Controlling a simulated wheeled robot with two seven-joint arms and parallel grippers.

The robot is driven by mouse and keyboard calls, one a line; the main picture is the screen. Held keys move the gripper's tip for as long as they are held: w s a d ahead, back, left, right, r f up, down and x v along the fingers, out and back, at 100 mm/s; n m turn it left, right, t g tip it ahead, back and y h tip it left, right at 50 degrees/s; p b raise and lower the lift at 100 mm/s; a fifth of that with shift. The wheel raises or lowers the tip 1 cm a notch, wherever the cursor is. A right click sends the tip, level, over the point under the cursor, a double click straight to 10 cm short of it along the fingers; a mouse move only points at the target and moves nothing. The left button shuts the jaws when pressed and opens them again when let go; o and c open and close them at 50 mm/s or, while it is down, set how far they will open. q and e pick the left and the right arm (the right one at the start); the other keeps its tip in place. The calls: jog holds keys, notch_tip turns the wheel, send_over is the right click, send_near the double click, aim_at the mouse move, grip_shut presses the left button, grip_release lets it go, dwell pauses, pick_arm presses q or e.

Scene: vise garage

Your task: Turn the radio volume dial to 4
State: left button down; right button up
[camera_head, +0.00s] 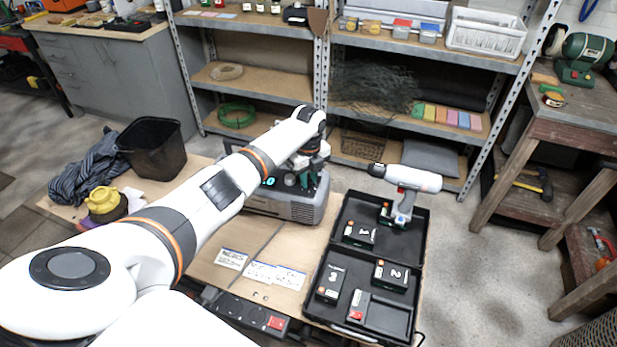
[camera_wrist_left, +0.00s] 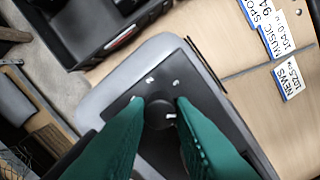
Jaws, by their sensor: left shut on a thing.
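The grey radio (camera_head: 300,210) stands on the table under my left arm, with a small lit teal display in the head view. My left gripper (camera_head: 305,178) is at the radio, and its wrist hides much of the radio's top. In the left wrist view, the green fingers of my left gripper (camera_wrist_left: 166,103) are shut on the round black volume dial (camera_wrist_left: 158,115), one on each side. A white mark shows on the dial's right side. My right gripper is not in view.
An open black case (camera_head: 391,333) with numbered battery packs and a white drill (camera_head: 414,180) lies right of the radio.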

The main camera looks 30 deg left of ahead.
aim_at(309, 181)
pick_arm(q)
jog(key=c, duration=1.2)
grip_release()
jog(key=shift+c, duration=0.2)
notch_tip(309, 181, up, 12)
jog(key=b, duration=0.1)
jog(key=shift+b, duration=0.3)
